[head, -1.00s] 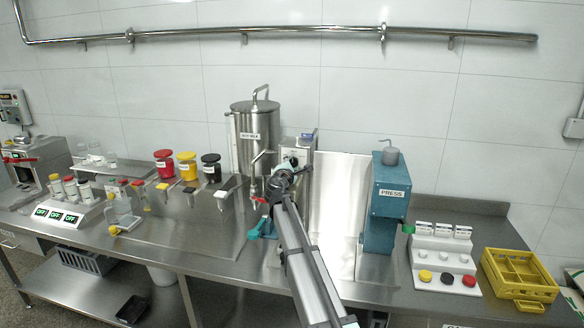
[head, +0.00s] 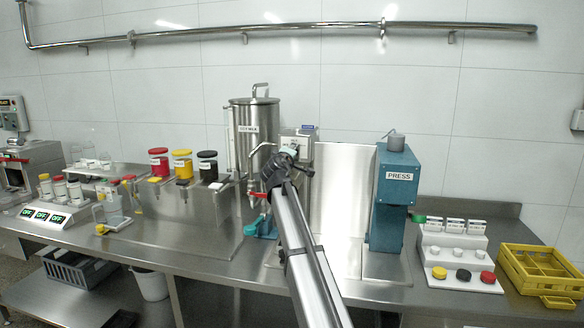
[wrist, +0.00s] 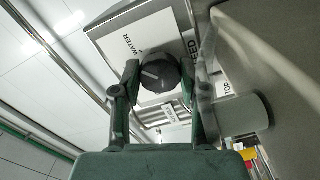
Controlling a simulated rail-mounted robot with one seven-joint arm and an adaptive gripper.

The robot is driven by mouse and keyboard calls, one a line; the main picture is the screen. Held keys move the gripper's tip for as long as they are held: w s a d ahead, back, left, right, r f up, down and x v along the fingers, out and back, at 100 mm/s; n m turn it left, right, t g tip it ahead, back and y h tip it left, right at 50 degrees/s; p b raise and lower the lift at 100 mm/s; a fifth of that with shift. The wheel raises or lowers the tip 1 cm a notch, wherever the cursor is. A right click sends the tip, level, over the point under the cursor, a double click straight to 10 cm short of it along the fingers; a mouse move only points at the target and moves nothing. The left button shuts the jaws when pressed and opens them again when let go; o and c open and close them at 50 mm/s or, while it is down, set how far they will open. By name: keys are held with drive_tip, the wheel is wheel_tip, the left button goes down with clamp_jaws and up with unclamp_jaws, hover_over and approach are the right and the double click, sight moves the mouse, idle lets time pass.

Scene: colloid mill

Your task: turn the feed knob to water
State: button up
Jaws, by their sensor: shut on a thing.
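The feed knob (wrist: 160,73) is round and black with a white pointer mark, on a white plate with the labels WATER (wrist: 132,43), FEED and one partly covered that reads "TOP". The pointer mark points to the left in the wrist view. My gripper (wrist: 166,78) is shut on the feed knob, one finger on each side of it. In the head view my gripper (head: 285,158) is at the front of the grey feed box (head: 301,140), and my arm hides the knob there.
A steel tank (head: 255,145) with a red-handled tap stands just left of my gripper. The blue press (head: 394,195) stands to the right beyond a bright steel panel (head: 342,195). A yellow crate (head: 512,262) is at the far right.

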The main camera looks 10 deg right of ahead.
drive_tip(key=shift+m+b, duration=1.1)
drive_tip(key=shift+b, duration=0.2)
drive_tip(key=o, duration=1.1)
drive_tip(key=shift+o, duration=0.2)
drive_tip(key=v, duration=1.1)
drive_tip(key=shift+s, duration=0.2)
drive_tip(key=shift+s+a+r, duration=0.1)
drive_tip(key=shift+s+a, duration=0.1)
drive_tip(key=shift+s, duration=0.05)
